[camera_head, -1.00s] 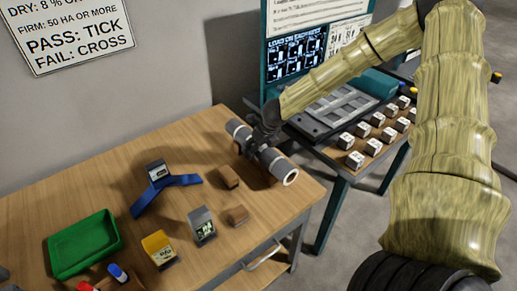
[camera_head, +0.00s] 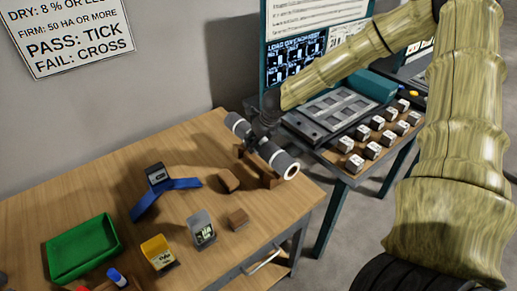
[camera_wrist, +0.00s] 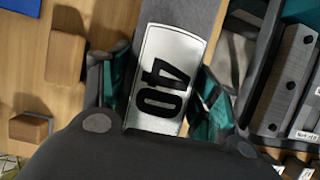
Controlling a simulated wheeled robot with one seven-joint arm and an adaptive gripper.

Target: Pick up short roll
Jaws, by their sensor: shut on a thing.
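A grey roll (camera_head: 283,162) with pale bands near its ends is held above the right back part of the wooden table. My gripper (camera_head: 262,138) is shut around its middle. In the wrist view, the roll (camera_wrist: 165,75) shows a white label reading 40, and my gripper's fingers (camera_wrist: 160,95) press on both sides of it. Wooden blocks (camera_head: 270,181) show below the roll, with a gap between. The far side of the roll is hidden. No second roll shows to compare its length.
Loose wooden blocks (camera_head: 229,180), a blue angled stand with a meter (camera_head: 158,175), a grey meter (camera_head: 202,229), a yellow meter (camera_head: 157,252) and a green tray (camera_head: 82,248) are on the table. A side table (camera_head: 342,177) with several small white-faced blocks and a panelled machine stands behind right.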

